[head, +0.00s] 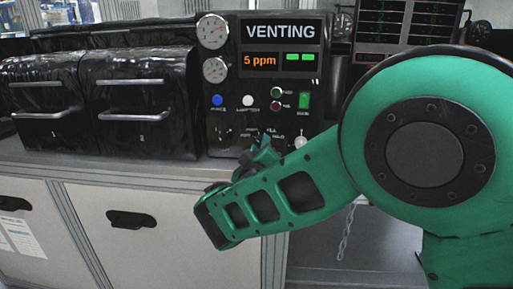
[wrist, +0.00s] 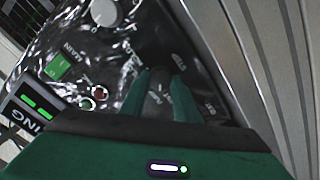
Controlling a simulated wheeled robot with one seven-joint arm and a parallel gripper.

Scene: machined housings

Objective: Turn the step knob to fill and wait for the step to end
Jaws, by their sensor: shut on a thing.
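The control panel (head: 230,100) stands on the bench at the centre of the head view. Its display (head: 282,33) reads VENTING. My gripper (head: 264,146) is at the lower part of the panel, in front of the step knob, which it mostly hides in the head view. In the wrist view the two green fingers of my gripper (wrist: 168,97) are shut on the dark step knob (wrist: 160,88), one on each side. Small white labels ring the knob. I cannot tell which label the knob points to.
A smaller readout (head: 261,61) shows 5 ppm beside two green bars. Gauges, a blue button (head: 217,100), a white button (head: 248,100), a green switch (head: 304,101) and a pale knob (head: 300,142) surround the gripper. Two black chambers (head: 137,105) with bar handles stand at left.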

